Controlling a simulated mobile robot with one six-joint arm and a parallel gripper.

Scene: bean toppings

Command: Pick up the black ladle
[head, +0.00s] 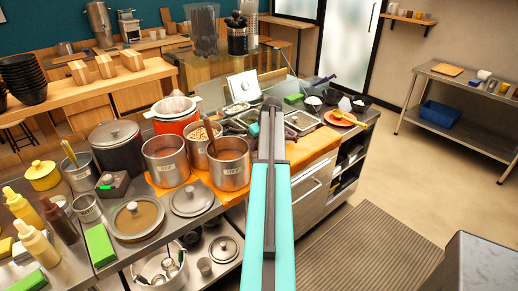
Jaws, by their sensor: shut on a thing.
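My arm rises through the middle of the head view, and its far end, with my gripper (268,112), is over the back part of the counter. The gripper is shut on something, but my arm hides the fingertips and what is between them. I cannot clearly make out a black ladle. A brown handle (209,134) stands in a steel pot (229,174) left of my arm.
Several steel pots, such as one with a label (166,165), crowd the counter left of my arm. Dark bowls (361,102) and an orange plate (343,118) are to the right. The floor (425,170) on the right is open up to a steel table (455,88).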

